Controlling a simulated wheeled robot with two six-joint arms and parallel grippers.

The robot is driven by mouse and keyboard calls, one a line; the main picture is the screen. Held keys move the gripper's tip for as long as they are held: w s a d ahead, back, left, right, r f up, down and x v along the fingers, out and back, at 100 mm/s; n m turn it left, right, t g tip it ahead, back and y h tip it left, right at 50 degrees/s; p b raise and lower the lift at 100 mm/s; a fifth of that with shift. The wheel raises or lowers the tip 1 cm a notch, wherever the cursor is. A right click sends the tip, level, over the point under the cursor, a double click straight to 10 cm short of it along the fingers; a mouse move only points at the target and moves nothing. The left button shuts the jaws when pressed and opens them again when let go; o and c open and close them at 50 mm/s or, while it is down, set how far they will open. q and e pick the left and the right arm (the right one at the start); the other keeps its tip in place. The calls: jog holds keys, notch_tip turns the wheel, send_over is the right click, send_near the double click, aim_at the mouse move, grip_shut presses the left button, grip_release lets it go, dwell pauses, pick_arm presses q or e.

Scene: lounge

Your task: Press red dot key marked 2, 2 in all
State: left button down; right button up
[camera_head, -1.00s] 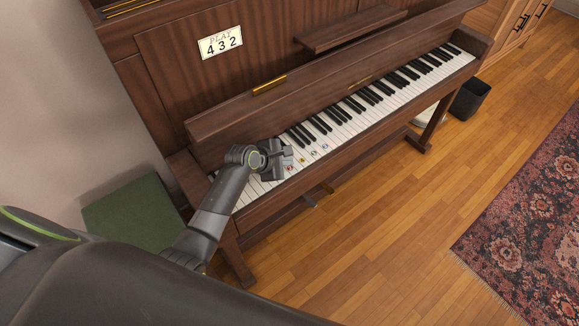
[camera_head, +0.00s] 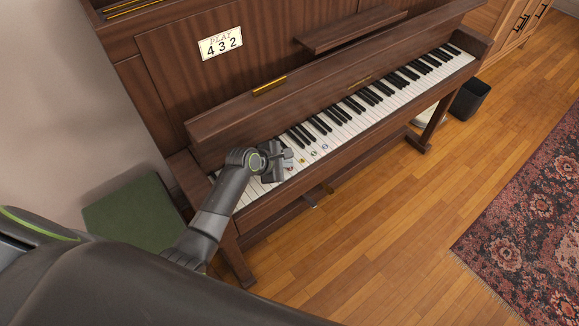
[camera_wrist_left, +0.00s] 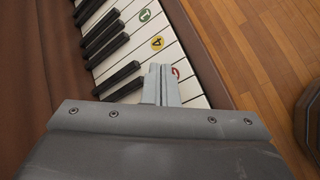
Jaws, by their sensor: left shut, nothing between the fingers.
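The piano keyboard (camera_head: 352,112) has several white keys with coloured dots. In the left wrist view the red dot (camera_wrist_left: 175,73) lies just right of my fingertips and is partly hidden by them, so its number cannot be read. Next to it are a yellow dot marked 4 (camera_wrist_left: 157,43) and a green dot marked 1 (camera_wrist_left: 145,15). My left gripper (camera_head: 288,155) is shut and empty over the dotted keys' near end; its closed fingertips (camera_wrist_left: 159,68) are at the red-dot key. Whether they touch or press it cannot be told. My right gripper is not in view.
The raised black keys (camera_wrist_left: 107,42) stand beside the fingers. A green stool (camera_head: 133,213) is left of the piano, a dark bin (camera_head: 469,98) right. The wooden floor in front is clear.

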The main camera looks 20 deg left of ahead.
pick_arm(q)
jog(key=shift+f+b, duration=0.3)
jog(key=shift+f, duration=0.45)
dwell(0.8)
jog(key=shift+r, duration=0.1)
jog(key=shift+r+p, duration=1.05)
jog(key=shift+p, duration=0.35)
notch_tip(320, 180, up, 5)
jog(key=p, duration=0.6)
jog(key=shift+r, duration=0.1)
jog(key=shift+s, duration=0.1)
dwell(1.9)
